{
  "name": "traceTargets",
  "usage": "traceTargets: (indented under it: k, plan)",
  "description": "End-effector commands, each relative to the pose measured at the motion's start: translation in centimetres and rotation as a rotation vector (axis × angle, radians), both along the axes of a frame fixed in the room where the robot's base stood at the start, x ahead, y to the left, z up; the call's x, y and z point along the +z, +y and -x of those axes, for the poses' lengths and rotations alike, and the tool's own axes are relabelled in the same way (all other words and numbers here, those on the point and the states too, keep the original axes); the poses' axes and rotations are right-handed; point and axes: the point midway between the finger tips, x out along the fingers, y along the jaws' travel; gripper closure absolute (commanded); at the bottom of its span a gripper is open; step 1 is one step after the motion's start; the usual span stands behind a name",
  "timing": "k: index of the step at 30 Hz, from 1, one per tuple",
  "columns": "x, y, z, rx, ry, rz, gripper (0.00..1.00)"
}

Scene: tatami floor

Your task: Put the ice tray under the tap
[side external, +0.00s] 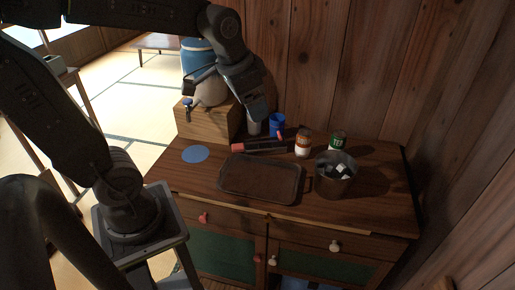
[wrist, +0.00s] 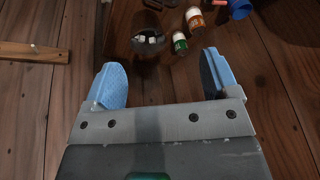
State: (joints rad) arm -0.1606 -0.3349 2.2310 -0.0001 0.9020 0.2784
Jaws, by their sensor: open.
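My gripper (side external: 242,84) is open and empty, high above the back left of the cabinet top. In the wrist view its two blue fingers stand wide apart (wrist: 161,68). A pale jug with a blue lid (side external: 199,47) stands on a wooden box (side external: 207,121), partly behind my gripper. A small tap (side external: 187,104) shows at its front. A flat blue disc (side external: 195,153) lies below it. A shallow dark tray (side external: 260,179) lies at the cabinet's front; I cannot tell whether it is the ice tray. A red and dark long item (side external: 258,146) lies behind it.
A metal bucket with white cubes (side external: 335,176) stands to the right, also in the wrist view (wrist: 147,43). Behind it are an orange-and-white jar (side external: 303,144), a green can (side external: 338,141) and a blue cup (side external: 277,122). A plank wall (side external: 325,70) closes the back.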

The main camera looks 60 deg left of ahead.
Motion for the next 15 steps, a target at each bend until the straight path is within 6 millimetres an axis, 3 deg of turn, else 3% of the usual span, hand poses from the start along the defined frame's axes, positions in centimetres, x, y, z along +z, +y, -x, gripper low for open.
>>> traceTargets:
  k: [1, 6, 15]
  plan:
    - [-0.7, 1.4, -1.8, -0.011, 0.036, -0.009, 0.19]
    - [-3.4, 5.9, -6.9, -0.076, 0.131, -0.031, 0.19]
    - [-11.9, 15.3, -12.9, -0.197, 0.281, -0.019, 0.19]
